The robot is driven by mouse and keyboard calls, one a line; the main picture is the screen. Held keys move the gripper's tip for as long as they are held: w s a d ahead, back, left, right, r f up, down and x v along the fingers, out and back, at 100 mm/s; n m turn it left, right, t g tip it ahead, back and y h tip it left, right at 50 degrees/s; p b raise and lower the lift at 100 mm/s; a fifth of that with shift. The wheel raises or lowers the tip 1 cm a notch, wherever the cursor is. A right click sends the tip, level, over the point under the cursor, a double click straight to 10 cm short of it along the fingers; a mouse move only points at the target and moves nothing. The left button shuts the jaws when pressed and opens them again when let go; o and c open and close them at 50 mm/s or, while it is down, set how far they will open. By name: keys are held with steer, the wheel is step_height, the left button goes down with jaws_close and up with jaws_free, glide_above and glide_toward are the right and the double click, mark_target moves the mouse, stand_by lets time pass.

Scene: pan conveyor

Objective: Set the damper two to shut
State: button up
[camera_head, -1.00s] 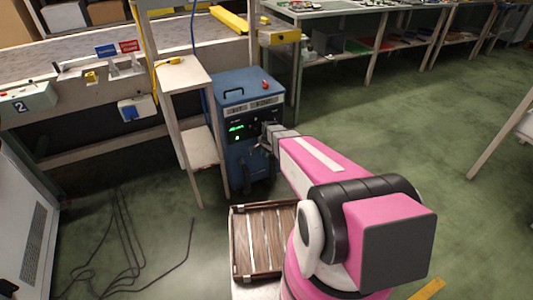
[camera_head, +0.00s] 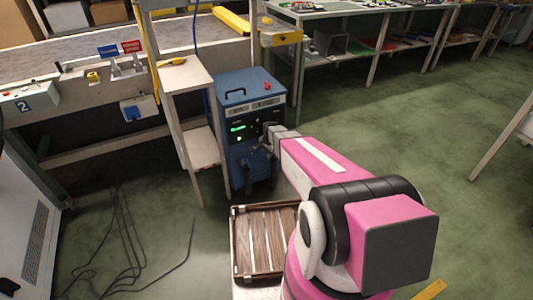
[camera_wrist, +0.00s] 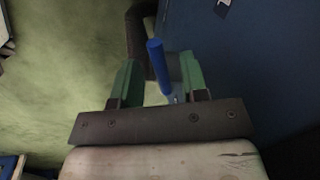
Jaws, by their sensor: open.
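A short blue rod-like handle (camera_wrist: 156,62) shows in the wrist view, rising from a dark, pipe-like part (camera_wrist: 138,35). My gripper (camera_wrist: 160,68) is open, with one green finger on each side of the handle. Whether either finger touches it, I cannot tell. In the head view my gripper (camera_head: 266,143) is at the front of a blue cabinet (camera_head: 237,92) with lit green displays, and its fingers are hard to make out. No label marks the handle as damper two. A "2" label sits on a pale box (camera_head: 22,102) at far left.
The cabinet's blue side (camera_wrist: 265,60) is close on the right in the wrist view. A narrow wooden stand (camera_head: 186,78) is left of the cabinet. A slatted crate (camera_head: 240,262) is near my arm. Cables (camera_head: 125,245) lie on the floor.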

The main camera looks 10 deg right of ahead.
step_height(320, 180, up, 10)
steer(key=s+d, duration=0.1)
steer(key=shift+s+d+r, duration=0.2)
steer(key=shift+s+r, duration=0.05)
steer(key=shift+s, duration=0.05)
steer(key=c, duration=0.4)
steer(key=shift+s+d, duration=0.15)
steer(key=shift+s, duration=0.2)
jaws_close()
steer(key=s+d+r+t+y, duration=0.1)
steer(key=s+d+t+y, duration=0.2)
steer(key=s, duration=0.1)
steer(key=x, duration=1.2)
steer(key=shift+w+f, duration=0.2)
steer(key=shift+f, duration=0.1)
